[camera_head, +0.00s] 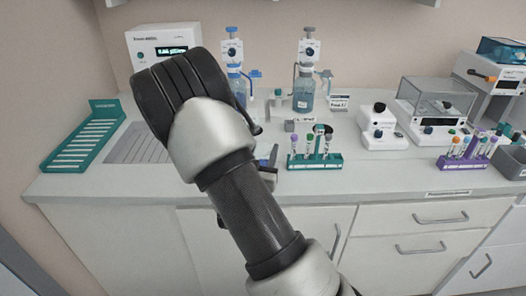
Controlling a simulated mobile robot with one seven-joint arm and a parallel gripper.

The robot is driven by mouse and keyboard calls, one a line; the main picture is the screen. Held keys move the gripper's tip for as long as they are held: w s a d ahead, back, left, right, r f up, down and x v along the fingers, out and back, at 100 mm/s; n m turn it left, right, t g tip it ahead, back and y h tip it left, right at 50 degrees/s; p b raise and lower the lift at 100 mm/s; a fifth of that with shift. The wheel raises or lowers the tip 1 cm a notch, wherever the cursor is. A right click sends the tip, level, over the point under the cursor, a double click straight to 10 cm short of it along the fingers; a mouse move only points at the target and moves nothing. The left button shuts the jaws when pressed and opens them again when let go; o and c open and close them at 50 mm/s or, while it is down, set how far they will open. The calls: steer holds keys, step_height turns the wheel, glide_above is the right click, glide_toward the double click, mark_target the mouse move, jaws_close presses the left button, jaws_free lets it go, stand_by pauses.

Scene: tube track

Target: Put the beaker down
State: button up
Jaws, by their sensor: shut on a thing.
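My arm fills the middle of the view and reaches over the bench front. Only a small dark part of my gripper (266,172) shows at the right of my forearm, low over the front of the bench. It is shut, but its fingertips are mostly hidden behind the arm. I cannot make out the beaker, which is hidden behind my arm and gripper. I cannot tell how far it is from the bench top (380,172).
A green rack with tubes (316,160) stands just right of my gripper. Two dispenser bottles stand behind, one with blue liquid (304,92). A balance (436,112) and purple tube rack (464,160) are at right. A green tray (84,146) lies at left.

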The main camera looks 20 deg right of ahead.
steer(key=shift+f, duration=0.1)
steer(key=shift+f+b, duration=0.15)
steer(key=shift+b, duration=0.15)
steer(key=o, duration=1)
steer(key=shift+o, duration=0.2)
